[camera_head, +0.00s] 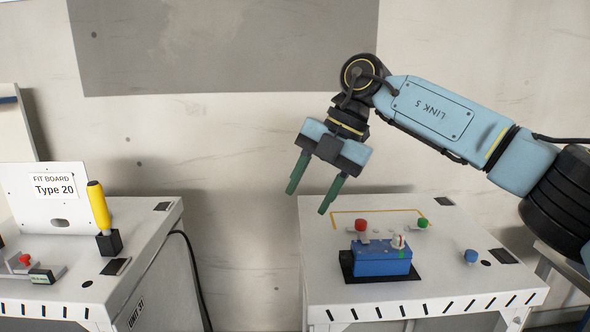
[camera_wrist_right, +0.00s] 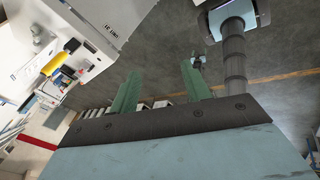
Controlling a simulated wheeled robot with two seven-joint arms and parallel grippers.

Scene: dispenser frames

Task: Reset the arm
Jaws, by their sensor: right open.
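My right arm comes in from the right in the head view. Its gripper (camera_head: 308,194) hangs above the back left of the right-hand white table (camera_head: 450,292), clear of everything. Its green fingers are apart with nothing between them. They also show in the right wrist view (camera_wrist_right: 158,88), with grey floor beyond them. On that table a blue box (camera_head: 383,262) sits on a black pad, with a small white and red knob (camera_head: 398,241) at its top. My left gripper is not in view.
A gap with a black cable separates the tables.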

